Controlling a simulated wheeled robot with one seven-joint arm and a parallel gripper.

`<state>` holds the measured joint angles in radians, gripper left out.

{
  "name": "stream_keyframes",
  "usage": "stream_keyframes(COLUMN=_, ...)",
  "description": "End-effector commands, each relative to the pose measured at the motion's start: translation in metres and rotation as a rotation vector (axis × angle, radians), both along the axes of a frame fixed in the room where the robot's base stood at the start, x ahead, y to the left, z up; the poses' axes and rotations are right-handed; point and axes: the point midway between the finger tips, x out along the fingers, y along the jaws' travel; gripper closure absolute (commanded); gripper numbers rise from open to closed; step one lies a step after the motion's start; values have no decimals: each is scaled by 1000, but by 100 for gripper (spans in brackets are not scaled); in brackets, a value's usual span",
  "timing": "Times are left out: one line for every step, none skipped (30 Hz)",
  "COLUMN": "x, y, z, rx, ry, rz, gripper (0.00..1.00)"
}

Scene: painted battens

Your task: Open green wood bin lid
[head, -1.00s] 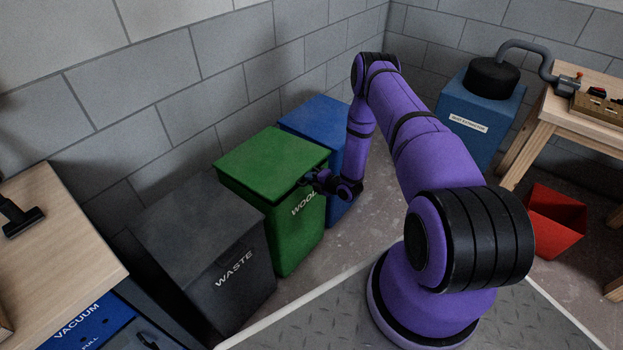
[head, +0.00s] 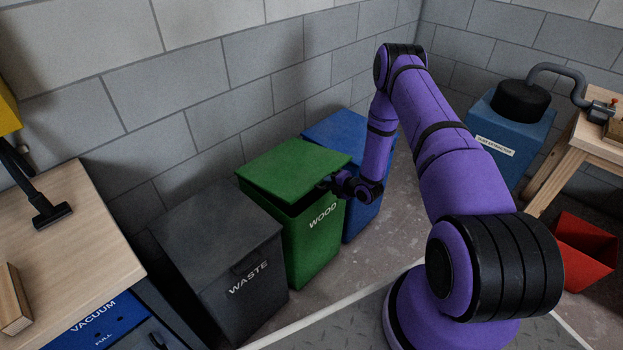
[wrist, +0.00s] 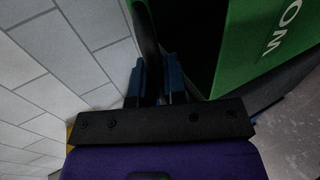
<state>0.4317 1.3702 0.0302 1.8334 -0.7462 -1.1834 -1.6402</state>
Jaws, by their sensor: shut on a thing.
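The green wood bin (head: 312,248) stands between the grey waste bin and a blue bin, its label facing forward. Its green lid (head: 290,168) is tilted up at the front, with a dark gap between it and the bin's rim. My gripper (head: 328,184) is at the lid's front right edge. In the wrist view my gripper (wrist: 157,82) has its blue fingers on either side of the thin lid (wrist: 147,30), shut on it. The dark inside of the bin and its labelled green front (wrist: 255,50) show to the right. The bin's contents are not visible.
The grey waste bin (head: 222,250) stands close on the left, the blue bin (head: 365,212) close on the right. A block wall (head: 200,110) rises behind. A workbench (head: 75,225) is at far left; a red bin (head: 583,250) is at right.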

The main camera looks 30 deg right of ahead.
Motion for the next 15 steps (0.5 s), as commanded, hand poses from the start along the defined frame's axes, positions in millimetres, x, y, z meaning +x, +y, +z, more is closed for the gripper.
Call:
stream_keyframes(x=3, y=1, z=7, rx=-4, ry=3, rz=2, gripper=100)
stream_keyframes(x=4, y=2, z=10, rx=-5, ry=8, rz=2, gripper=100)
stream_keyframes(x=5, y=2, z=14, rx=-8, ry=14, rz=2, gripper=100)
stream_keyframes(x=6, y=2, z=17, rx=-10, ry=19, rz=1, gripper=100)
stream_keyframes(x=7, y=2, z=20, rx=-12, ry=24, rz=1, gripper=100)
stream_keyframes(x=8, y=3, z=24, rx=-14, ry=30, rz=1, gripper=100)
stream_keyframes(x=9, y=3, z=27, rx=-17, ry=35, rz=2, gripper=100)
stream_keyframes(x=10, y=3, z=30, rx=-18, ry=41, rz=3, gripper=100)
stream_keyframes(x=11, y=4, z=34, rx=-21, ry=48, rz=3, gripper=100)
stream_keyframes(x=12, y=4, z=37, rx=-22, ry=52, rz=3, gripper=100)
stream_keyframes(x=13, y=4, z=40, rx=-24, ry=56, rz=3, gripper=100)
stream_keyframes(x=14, y=5, z=44, rx=-27, ry=63, rz=3, gripper=100)
stream_keyframes(x=15, y=5, z=47, rx=-30, ry=68, rz=2, gripper=100)
stream_keyframes(x=16, y=6, z=50, rx=-31, ry=73, rz=2, gripper=100)
stream_keyframes(x=17, y=6, z=54, rx=-33, ry=80, rz=2, gripper=100)
